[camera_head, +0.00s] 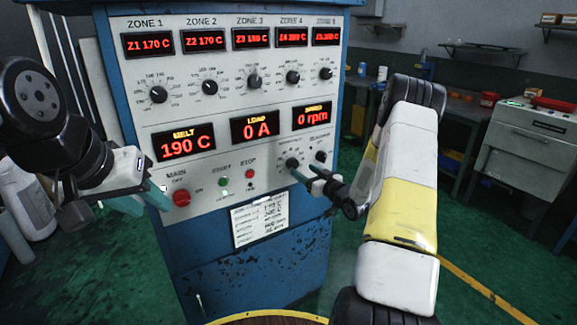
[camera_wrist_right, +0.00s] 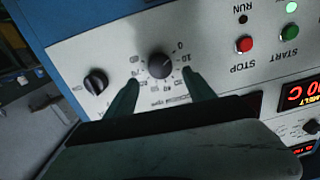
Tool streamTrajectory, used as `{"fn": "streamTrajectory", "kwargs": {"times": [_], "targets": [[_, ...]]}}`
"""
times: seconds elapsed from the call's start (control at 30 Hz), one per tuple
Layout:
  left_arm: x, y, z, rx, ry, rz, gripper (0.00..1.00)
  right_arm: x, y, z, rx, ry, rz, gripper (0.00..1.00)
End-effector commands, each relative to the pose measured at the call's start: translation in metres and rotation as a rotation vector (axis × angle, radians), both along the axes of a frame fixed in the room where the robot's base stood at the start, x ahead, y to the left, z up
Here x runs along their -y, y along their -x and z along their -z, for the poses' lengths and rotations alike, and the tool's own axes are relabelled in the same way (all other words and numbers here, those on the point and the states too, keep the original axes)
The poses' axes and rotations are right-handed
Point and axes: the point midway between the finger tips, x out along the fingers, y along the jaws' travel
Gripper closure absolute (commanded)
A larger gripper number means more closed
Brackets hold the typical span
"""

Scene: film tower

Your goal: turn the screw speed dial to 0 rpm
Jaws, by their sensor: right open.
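The screw speed dial is a black round knob on the pale control panel, low at its right side in the head view (camera_head: 292,163). It also shows in the right wrist view (camera_wrist_right: 160,66), with printed numbers around it. My right gripper (camera_head: 303,173) is open in front of the dial. In the wrist view its two teal fingertips (camera_wrist_right: 160,77) are apart, one to each side of the knob; I cannot tell whether they touch it. The speed display (camera_head: 313,117) reads 0 rpm. My left gripper (camera_head: 149,204) is open and empty, near the panel's lower left.
A second black knob (camera_head: 321,156) is close to the right of the dial. A red stop button (camera_head: 250,174), green start button (camera_head: 223,182) and red main knob (camera_head: 181,198) line the panel's lower left. A paper label (camera_head: 260,220) hangs below.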

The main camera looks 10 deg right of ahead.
Motion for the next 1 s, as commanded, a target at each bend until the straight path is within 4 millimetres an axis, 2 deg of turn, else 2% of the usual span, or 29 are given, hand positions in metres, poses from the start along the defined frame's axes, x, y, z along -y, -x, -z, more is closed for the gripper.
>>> {"fn": "streamTrajectory", "kwargs": {"times": [0.1, 0.23, 0.57, 0.67, 0.77, 0.87, 1.0], "targets": [[0.000, 0.000, 0.000, 0.000, 0.000, 0.000, 0.64, 0.007, 0.015, 0.000, -0.002, 0.000, 0.002, 0.37], [0.000, 0.000, 0.000, 0.000, 0.000, 0.000, 0.64, 0.010, 0.024, -0.001, 0.000, 0.000, 0.000, 0.37], [0.000, 0.000, 0.000, 0.000, 0.000, 0.000, 0.64, 0.010, 0.025, -0.001, 0.000, 0.002, 0.000, 0.37], [0.000, 0.000, 0.000, 0.000, 0.000, 0.000, 0.64, 0.010, 0.022, -0.009, -0.014, 0.025, 0.009, 0.37], [0.000, 0.000, 0.000, 0.000, 0.000, 0.000, 0.64, 0.008, 0.016, -0.030, -0.056, 0.084, 0.035, 0.37], [0.000, 0.000, 0.000, 0.000, 0.000, 0.000, 0.64, 0.008, 0.015, -0.061, -0.125, 0.162, 0.084, 0.37], [0.000, 0.000, 0.000, 0.000, 0.000, 0.000, 0.64, 0.006, 0.029, -0.107, -0.240, 0.247, 0.169, 0.37]]}}
